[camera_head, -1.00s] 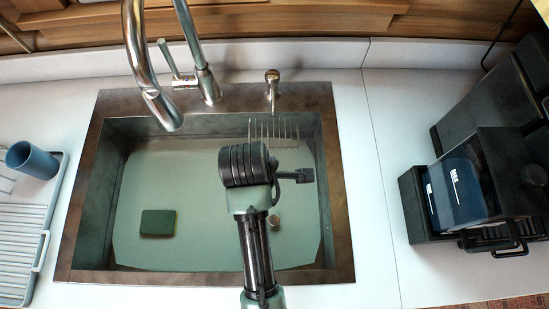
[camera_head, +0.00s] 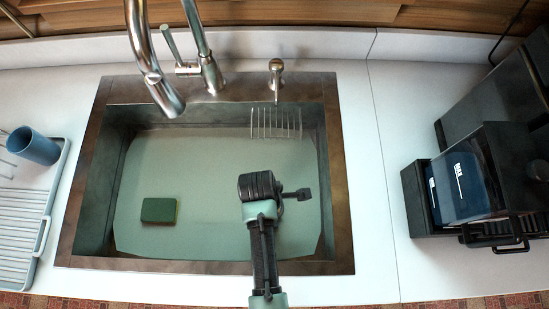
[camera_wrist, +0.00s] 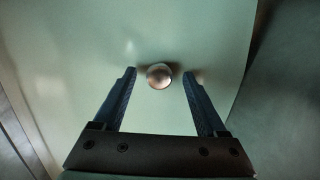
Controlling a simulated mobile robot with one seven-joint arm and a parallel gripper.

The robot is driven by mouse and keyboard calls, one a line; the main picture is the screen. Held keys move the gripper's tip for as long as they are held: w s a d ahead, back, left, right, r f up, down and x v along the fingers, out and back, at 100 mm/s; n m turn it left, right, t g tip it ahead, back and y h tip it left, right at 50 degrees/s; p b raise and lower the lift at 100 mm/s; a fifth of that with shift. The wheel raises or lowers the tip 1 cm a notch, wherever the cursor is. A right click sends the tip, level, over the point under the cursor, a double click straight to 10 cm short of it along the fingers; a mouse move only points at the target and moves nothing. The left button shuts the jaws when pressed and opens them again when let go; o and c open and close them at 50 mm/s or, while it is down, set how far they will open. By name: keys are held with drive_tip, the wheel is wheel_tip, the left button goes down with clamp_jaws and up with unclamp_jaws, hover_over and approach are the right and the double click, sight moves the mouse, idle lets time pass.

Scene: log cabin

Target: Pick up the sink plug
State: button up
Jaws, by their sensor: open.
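The sink plug (camera_wrist: 159,76) is a small round, copper-coloured piece on the pale green sink floor in the wrist view. My gripper (camera_wrist: 159,82) is open above it, with one dark finger to each side of the plug near the fingertips. The fingers look apart from the plug; the height gap is hard to judge. In the head view my gripper is over the lower right of the sink (camera_head: 88,190), its fingers hidden by my wrist. The plug is hidden there behind my arm.
A green sponge (camera_head: 159,210) lies at the sink's lower left. A wire rack (camera_head: 276,123) is at the back wall. The faucet (camera_head: 140,50) arches over the back left. A dish rack (camera_head: 22,235) with a blue cup (camera_head: 33,146) and a black coffee machine (camera_head: 470,180) flank the sink.

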wheel_tip(320, 180, down, 2)
drive_tip(key=shift+d+f, duration=0.1)
drive_tip(key=shift+d, duration=0.05)
clamp_jaws()
idle(0.3)
